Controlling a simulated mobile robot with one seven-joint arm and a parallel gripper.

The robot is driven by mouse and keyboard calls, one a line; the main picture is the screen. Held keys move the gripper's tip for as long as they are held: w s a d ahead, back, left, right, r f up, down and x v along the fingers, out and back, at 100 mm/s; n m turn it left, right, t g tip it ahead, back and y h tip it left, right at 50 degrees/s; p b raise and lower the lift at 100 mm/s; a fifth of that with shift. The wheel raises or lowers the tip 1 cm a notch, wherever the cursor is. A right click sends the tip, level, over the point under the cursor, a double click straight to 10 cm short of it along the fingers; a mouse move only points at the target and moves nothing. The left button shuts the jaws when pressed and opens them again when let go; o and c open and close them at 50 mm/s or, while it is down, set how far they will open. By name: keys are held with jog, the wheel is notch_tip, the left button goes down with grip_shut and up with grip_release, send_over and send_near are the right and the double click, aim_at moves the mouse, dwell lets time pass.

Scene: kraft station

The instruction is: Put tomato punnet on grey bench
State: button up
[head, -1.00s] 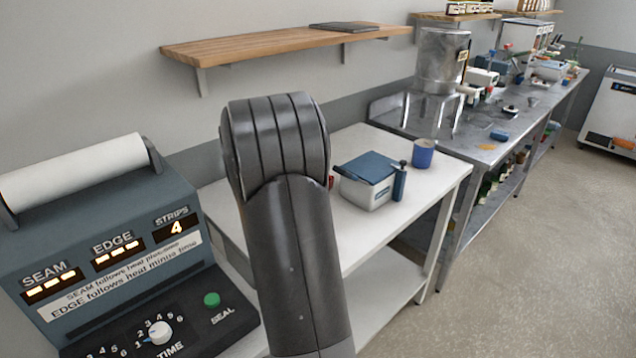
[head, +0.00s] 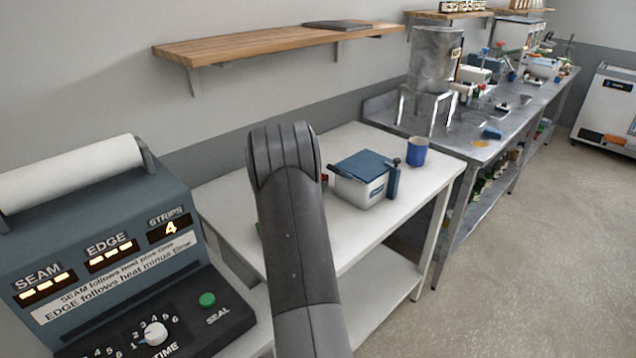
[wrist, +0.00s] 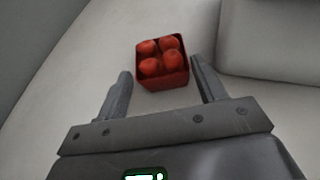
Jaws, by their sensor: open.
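The tomato punnet (wrist: 162,78) is a small red tray holding several red tomatoes. It rests upright on the white table (head: 335,148), ahead of my gripper in the wrist view. My gripper (wrist: 160,74) is open and empty, with one finger to each side of the punnet's near part and a gap on both sides. In the head view my arm hides the gripper and nearly all of the punnet; only a small red patch shows beside the arm. The grey metal bench (head: 468,160) stands beyond the white table to the right.
A white box with a blue lid (head: 362,180) stands close to the right of the punnet. A blue mug (head: 417,152) is behind it. A sealing machine (head: 110,260) is at left. A metal vessel (head: 436,62) and small items occupy the grey bench. A wooden shelf (head: 270,45) hangs above.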

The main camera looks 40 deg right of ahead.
jog(key=x, duration=0.4)
jog(key=shift+s+d+f, duration=0.1)
jog(key=shift+s+f, duration=0.05)
jog(key=shift+f, duration=0.1)
jog(key=c, duration=0.8)
jog(key=shift+c, duration=0.2)
jog(key=shift+r, duration=0.1)
